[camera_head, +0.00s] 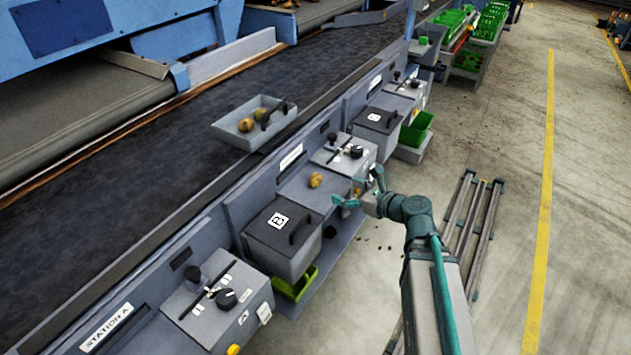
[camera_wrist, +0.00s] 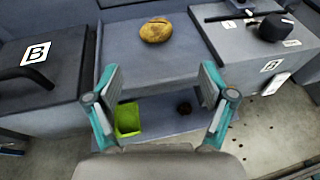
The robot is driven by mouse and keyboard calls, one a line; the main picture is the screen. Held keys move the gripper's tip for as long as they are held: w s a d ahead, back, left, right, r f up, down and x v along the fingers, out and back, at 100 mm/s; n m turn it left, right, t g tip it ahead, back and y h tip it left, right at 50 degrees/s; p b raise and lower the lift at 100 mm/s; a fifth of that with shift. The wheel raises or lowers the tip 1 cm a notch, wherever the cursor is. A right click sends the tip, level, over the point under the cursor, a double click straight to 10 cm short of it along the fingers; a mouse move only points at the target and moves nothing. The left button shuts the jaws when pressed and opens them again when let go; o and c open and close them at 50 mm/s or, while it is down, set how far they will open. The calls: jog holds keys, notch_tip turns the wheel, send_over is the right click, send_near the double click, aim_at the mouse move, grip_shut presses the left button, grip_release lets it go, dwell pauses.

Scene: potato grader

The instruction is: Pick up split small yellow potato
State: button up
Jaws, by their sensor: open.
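A small yellow-brown potato (camera_head: 315,180) lies on the grey ledge (camera_head: 296,192) between a lidded bin and a control box. In the wrist view the potato (camera_wrist: 156,30) is at the top centre, with a dark line along its upper side that looks like a split. My gripper (camera_head: 358,187) is open and empty, to the right of the potato and apart from it. In the wrist view its two fingers (camera_wrist: 158,85) are spread wide, below the potato in the picture. Nothing hides the potato.
A lidded bin marked B (camera_wrist: 38,52) stands left of the ledge and a control box with knobs (camera_wrist: 262,45) right of it. A lower shelf holds a green bin (camera_wrist: 128,118) and a dark lump (camera_wrist: 185,108). A grey tray (camera_head: 228,130) with potatoes sits by the belt.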

aim_at(320, 183)
jog(key=x, duration=0.5)
jog(key=shift+s+p+x, duration=0.2)
jog(key=shift+p+x, duration=0.35)
jog(key=shift+x, duration=2.25)
jog(key=shift+a, duration=0.15)
jog(key=c, duration=1.2)
